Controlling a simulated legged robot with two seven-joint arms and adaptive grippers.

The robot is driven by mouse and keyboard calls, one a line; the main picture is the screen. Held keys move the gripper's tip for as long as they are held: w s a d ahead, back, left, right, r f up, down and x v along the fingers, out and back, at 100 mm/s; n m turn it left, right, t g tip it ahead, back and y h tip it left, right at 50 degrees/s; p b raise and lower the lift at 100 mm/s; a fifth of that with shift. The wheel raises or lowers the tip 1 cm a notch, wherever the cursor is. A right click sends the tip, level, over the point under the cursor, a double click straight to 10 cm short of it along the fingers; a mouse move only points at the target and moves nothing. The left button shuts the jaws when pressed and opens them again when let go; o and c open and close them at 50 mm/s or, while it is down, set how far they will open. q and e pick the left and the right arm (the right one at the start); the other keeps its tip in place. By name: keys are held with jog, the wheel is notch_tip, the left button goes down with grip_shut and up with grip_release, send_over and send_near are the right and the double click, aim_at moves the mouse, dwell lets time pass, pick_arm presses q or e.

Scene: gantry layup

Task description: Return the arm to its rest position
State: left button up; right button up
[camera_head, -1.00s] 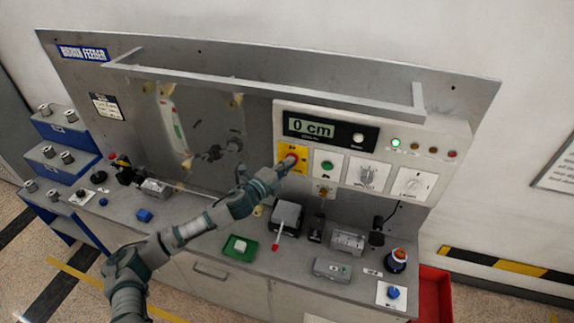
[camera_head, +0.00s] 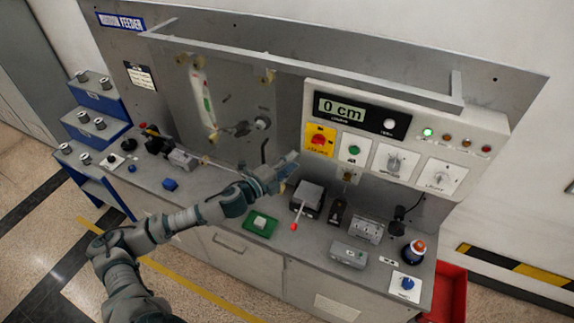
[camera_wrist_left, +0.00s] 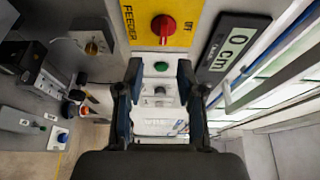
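My left arm (camera_head: 185,218) reaches in from the lower left in the head view. My left gripper (camera_head: 292,162) is in front of the panel, below and left of the red switch (camera_head: 319,140) on its yellow plate, and apart from it. In the left wrist view my left gripper (camera_wrist_left: 160,88) has its two fingers spread with nothing held between them. The red switch (camera_wrist_left: 163,27) shows beyond the fingertips, at the top, next to the word OFF. My right gripper is in neither view.
The control panel (camera_head: 458,125) has a display (camera_head: 340,109) reading 0 cm, a green button (camera_head: 353,150) and knobs. Below my gripper the bench holds a green tray (camera_head: 248,229), a red-tipped lever (camera_head: 296,216) and several boxes. Blue steps (camera_head: 97,152) stand at left.

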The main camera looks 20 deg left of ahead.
pick_arm(q)
jog(key=shift+v, duration=0.85)
jog(key=shift+d, duration=0.1)
